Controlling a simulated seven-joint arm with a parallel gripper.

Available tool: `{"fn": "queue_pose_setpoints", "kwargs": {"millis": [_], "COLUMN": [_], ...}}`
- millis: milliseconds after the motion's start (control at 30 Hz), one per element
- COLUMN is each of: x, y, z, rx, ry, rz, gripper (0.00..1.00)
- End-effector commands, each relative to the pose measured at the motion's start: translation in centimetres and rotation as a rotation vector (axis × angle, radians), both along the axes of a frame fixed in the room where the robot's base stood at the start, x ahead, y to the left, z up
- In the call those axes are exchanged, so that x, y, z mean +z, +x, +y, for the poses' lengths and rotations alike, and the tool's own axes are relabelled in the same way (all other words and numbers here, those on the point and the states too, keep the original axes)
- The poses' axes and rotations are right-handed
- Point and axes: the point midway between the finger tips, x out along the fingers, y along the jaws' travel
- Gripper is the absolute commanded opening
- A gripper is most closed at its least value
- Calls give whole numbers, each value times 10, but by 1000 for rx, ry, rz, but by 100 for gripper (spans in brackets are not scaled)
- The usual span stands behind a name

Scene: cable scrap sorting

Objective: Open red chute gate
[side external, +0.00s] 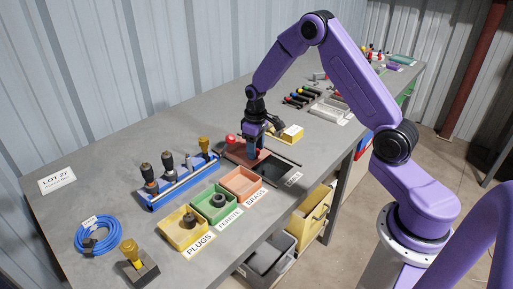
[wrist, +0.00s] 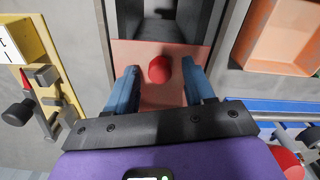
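The red chute gate is a salmon-red plate (wrist: 135,52) in front of a dark chute opening (wrist: 180,22) in the wrist view. A round red knob (wrist: 159,69) stands on the plate. My gripper (wrist: 160,76) is open, with one blue finger on each side of the knob. A gap shows between the knob and each finger, so it is not clamped. In the side external view my gripper (side external: 254,153) points down over the plate (side external: 237,154), and its fingers partly hide the plate. I cannot clearly make out the knob between the fingers there.
A blue rack (side external: 178,187) with several upright tools stands to the left, near another red ball (side external: 231,138). The yellow (side external: 183,242), green (side external: 201,212) and salmon (side external: 229,187) bins sit in front. A yellow block (side external: 291,133) stands close on the right. A blue cable coil (side external: 97,234) lies far left.

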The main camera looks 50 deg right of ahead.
Motion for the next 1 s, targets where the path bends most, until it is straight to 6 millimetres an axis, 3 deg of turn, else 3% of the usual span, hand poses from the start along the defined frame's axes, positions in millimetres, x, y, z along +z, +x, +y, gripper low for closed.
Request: {"fn": "queue_pose_setpoints", "kwargs": {"millis": [267, 433, 1000], "x": [1, 14, 130], "y": [-1, 0, 0], "z": [0, 0, 0], "rx": [0, -1, 0], "ry": [-1, 0, 0], "rz": [2, -1, -4], "gripper": [52, 52, 52]}}
